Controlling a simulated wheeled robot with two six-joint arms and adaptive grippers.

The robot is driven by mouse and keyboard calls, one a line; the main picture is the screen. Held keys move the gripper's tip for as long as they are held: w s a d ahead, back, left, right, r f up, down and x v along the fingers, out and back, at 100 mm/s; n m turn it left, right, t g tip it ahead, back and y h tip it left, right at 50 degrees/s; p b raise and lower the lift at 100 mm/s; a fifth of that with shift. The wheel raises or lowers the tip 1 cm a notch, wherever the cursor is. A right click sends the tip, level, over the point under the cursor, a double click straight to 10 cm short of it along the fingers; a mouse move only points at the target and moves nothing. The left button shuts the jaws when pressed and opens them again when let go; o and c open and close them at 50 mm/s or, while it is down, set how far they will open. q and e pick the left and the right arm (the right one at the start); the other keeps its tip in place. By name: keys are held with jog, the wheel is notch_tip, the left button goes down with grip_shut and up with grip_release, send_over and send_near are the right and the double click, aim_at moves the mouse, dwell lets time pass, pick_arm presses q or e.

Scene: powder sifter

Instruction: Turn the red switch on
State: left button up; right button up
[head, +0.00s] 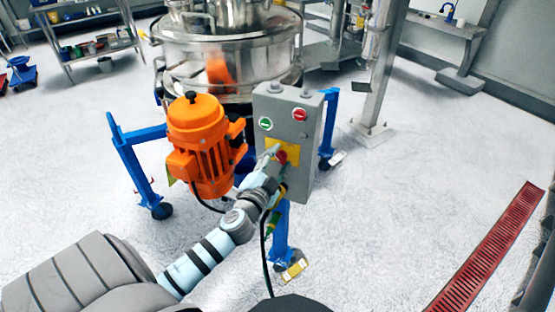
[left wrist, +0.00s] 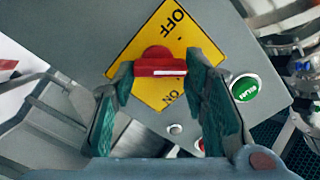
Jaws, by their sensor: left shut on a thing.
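The red switch (head: 282,157) sits on a yellow plate (head: 290,147) on the front of a grey control box (head: 304,172). In the left wrist view the red switch (left wrist: 158,62) has a bar with a white line lying about level in the picture. The yellow plate (left wrist: 150,40) reads OFF above the switch and ON below it. My left gripper (head: 277,158) is at the switch, its green-padded fingers (left wrist: 160,78) on both sides of the bar, shut on it. I cannot tell which word the white line points to. My right gripper is not in view.
The box carries a green button (head: 265,123) and a red button (head: 300,115) above the plate. An orange motor (head: 203,145) stands close left of my left arm. The steel sifter (head: 225,45) is behind, on blue legs (head: 140,165). Open floor lies to the right.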

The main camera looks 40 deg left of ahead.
pick_arm(q)
jog(key=m+p, duration=0.1)
jog(key=m, duration=0.3)
jog(key=shift+d+m, duration=0.1)
jog(key=shift+m, duration=0.2)
jog(key=shift+f+m, duration=0.15)
jog(key=shift+m, duration=1.75)
jog(key=shift+p, duration=0.3)
jog(key=o, duration=1.2)
jog(key=shift+s+d, duration=0.1)
jog(key=v, duration=1.1)
jog(key=shift+s+d, duration=0.15)
jog(key=shift+s, duration=0.25)
